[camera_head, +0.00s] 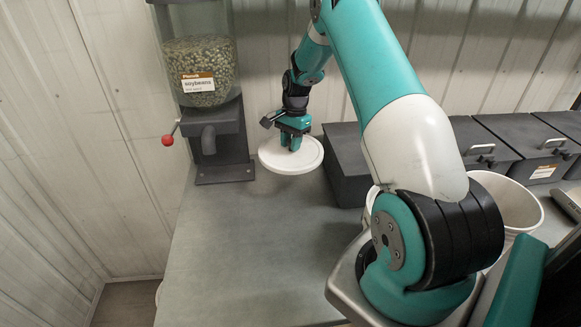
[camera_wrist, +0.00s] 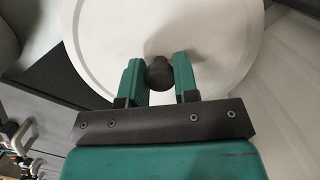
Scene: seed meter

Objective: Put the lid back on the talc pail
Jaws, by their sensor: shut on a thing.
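My gripper (camera_head: 291,146) is shut on the dark knob (camera_wrist: 158,75) of a round white lid (camera_head: 300,164). The lid also fills much of the wrist view (camera_wrist: 110,35), with one finger on each side of the knob. In the head view the lid is roughly level near the back of the counter, right of the dispenser; its exact height is unclear. A white open-topped pail (camera_head: 515,205) stands at the right, partly hidden by my arm. Part of another white rim (camera_head: 370,198) shows left of my arm. No readable label marks either as the talc pail.
A soybean dispenser (camera_head: 205,75) with a red-knobbed lever (camera_head: 168,140) stands at the back left. A dark box (camera_head: 345,165) and dark lidded bins (camera_head: 540,150) line the back wall. The grey counter (camera_head: 240,240) is clear at front left.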

